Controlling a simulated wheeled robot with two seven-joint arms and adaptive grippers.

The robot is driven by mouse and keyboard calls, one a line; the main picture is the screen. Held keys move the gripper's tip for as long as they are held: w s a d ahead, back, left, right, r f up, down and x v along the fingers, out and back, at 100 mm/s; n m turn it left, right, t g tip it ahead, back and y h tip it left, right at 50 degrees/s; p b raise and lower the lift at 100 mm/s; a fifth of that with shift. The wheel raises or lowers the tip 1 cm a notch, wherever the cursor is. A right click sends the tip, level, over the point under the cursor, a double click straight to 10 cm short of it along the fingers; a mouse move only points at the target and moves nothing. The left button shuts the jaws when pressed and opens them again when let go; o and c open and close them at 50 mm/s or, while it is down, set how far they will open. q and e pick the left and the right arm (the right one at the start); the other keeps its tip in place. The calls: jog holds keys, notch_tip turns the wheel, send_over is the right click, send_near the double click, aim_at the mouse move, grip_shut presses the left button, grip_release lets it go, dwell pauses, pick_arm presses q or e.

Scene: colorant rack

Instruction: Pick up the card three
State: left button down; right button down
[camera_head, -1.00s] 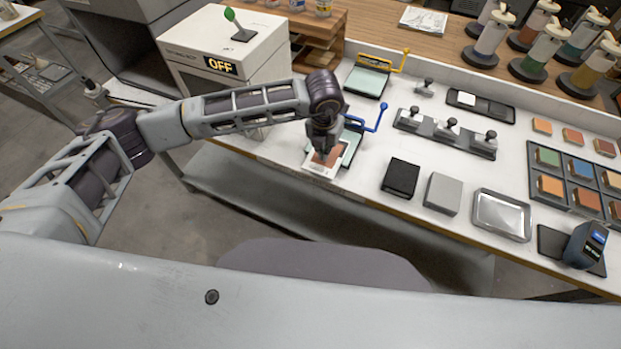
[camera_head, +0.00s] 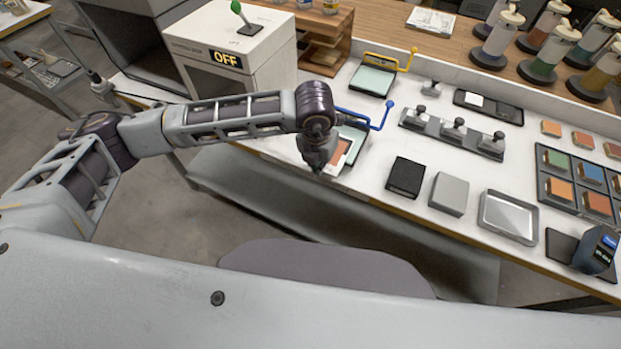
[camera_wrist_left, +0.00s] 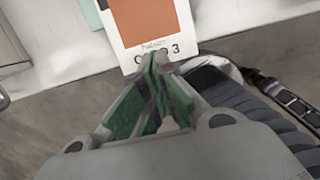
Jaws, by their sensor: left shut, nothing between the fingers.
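Card three (camera_wrist_left: 155,22) is a white card with an orange-brown patch and a printed label ending in "3", partly hidden by my fingertips. In the head view, the card (camera_head: 342,153) lies by the blue-handled plate (camera_head: 353,140) near the table's front edge, mostly hidden behind my left gripper. My left gripper (camera_head: 317,168) points down at the card's near edge. In the left wrist view, its green-lined fingers (camera_wrist_left: 155,62) meet at the lower edge of the card with nothing between them. I cannot tell whether they touch the card. My right gripper is not in view.
A black block (camera_head: 405,177), a grey block (camera_head: 449,194) and a metal tray (camera_head: 508,216) stand to the right. A yellow-handled plate (camera_head: 372,78) lies behind. A white machine marked OFF (camera_head: 235,50) stands at the back left, near my arm.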

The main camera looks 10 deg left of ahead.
pick_arm(q)
jog(key=shift+s+a+b, duration=0.2)
jog(key=shift+s+a, duration=0.1)
jog(key=shift+s, duration=0.55)
jog(key=shift+s+a+b, duration=0.15)
jog(key=shift+s+a, duration=0.1)
jog(key=shift+s, duration=0.65)
jog(key=shift+s+a+b, duration=0.2)
jog(key=shift+s+a, duration=0.1)
jog(key=shift+s, duration=0.55)
